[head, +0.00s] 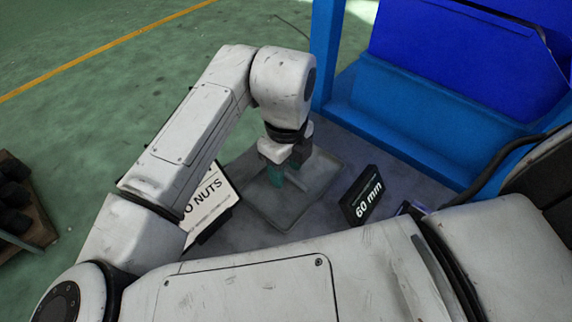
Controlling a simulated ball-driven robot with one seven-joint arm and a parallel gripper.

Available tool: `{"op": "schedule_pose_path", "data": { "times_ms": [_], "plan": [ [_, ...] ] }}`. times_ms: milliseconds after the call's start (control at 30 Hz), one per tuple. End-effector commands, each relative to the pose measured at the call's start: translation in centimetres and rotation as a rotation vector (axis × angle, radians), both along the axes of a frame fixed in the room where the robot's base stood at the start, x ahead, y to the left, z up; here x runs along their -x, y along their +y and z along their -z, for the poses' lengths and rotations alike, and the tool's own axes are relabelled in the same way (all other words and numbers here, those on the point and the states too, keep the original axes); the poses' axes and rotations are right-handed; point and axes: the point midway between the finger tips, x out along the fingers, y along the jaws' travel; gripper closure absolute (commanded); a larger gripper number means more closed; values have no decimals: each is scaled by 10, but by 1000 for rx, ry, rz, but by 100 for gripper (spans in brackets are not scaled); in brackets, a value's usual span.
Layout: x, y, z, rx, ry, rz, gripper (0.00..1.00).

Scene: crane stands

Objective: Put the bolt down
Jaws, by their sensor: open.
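My gripper (284,178), with teal fingers, points down over a shallow grey tray (322,190) on the grey surface. Its jaws are open. The fingertips are low over the tray; whether they touch its floor I cannot tell. I cannot make out a bolt; the gripper and my arm cover part of the tray.
A white sign ending in "O NUTS" (212,203) stands left of the tray, partly behind my arm. A black "60 mm" sign (362,198) stands to the right. A blue frame (415,130) rises behind. Dark items lie on a pallet (28,215) at far left.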

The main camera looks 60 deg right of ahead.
Motion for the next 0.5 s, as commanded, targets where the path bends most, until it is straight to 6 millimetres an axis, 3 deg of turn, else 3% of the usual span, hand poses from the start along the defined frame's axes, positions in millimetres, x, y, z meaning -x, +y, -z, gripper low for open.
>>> {"op": "schedule_pose_path", "data": {
  "times_ms": [167, 500],
  "plan": [
    [-1, 0, -13, -1, -2, 1, 53],
    [-1, 0, -81, 1, -3, 2, 53]
  ]
}}
